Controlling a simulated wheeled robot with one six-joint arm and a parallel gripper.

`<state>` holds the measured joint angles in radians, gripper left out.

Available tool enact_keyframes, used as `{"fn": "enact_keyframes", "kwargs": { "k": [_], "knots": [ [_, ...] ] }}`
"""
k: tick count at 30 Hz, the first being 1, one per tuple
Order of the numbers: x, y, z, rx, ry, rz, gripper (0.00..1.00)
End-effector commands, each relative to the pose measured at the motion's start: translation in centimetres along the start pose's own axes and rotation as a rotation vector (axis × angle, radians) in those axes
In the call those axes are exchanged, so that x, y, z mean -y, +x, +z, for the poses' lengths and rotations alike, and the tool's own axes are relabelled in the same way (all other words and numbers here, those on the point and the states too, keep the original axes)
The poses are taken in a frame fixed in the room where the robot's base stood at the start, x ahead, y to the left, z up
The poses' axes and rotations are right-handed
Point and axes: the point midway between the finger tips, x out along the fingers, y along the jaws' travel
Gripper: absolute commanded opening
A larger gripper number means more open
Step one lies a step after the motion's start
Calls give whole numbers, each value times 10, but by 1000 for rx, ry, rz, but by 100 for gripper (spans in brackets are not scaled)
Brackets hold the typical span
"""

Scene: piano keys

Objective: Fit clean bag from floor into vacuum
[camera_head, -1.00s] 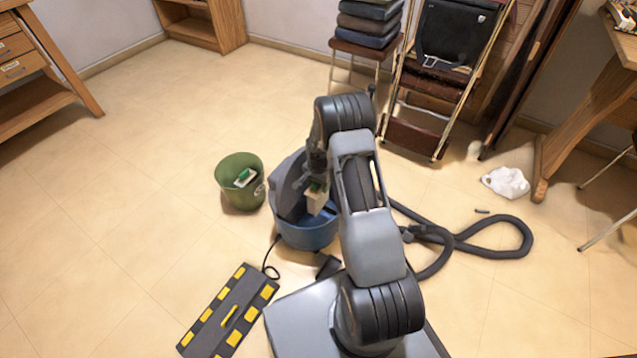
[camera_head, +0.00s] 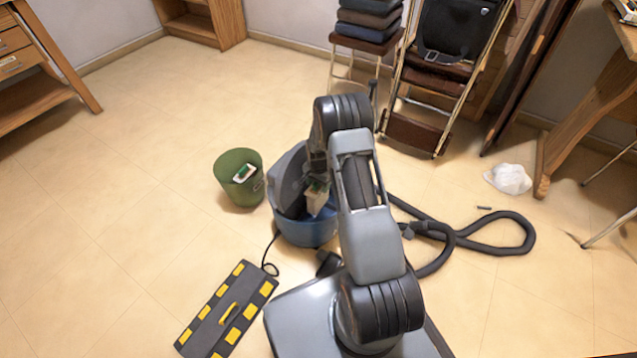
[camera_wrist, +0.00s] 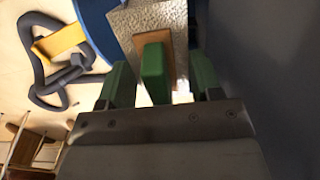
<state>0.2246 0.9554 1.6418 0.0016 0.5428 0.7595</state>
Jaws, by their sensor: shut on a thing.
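The clean bag, pale with a tan collar and green tab, is in my gripper (camera_wrist: 160,78). The bag (camera_wrist: 155,22) shows beyond the fingers in the wrist view, with the green tab between the green finger pads. In the head view, the bag (camera_head: 316,204) is over or within the open top of the blue vacuum drum (camera_head: 303,234). The vacuum's dark lid (camera_head: 289,180) is tilted up at the left. My arm hides the drum's right side, and I cannot tell if the bag touches its seat.
A green bin (camera_head: 239,190) left of the vacuum holds a white, green-tabbed item (camera_head: 244,172). A grey hose (camera_head: 480,246) loops across the floor at the right. A crumpled white bag (camera_head: 508,178) lies near the desk.

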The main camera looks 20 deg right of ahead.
Motion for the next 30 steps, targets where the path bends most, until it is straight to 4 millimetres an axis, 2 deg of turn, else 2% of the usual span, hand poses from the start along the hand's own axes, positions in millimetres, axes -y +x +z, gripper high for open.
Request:
{"fn": "enact_keyframes", "kwargs": {
  "k": [30],
  "knots": [
    [0, 32, 0, 0, 0, 0, 19]
  ]
}}
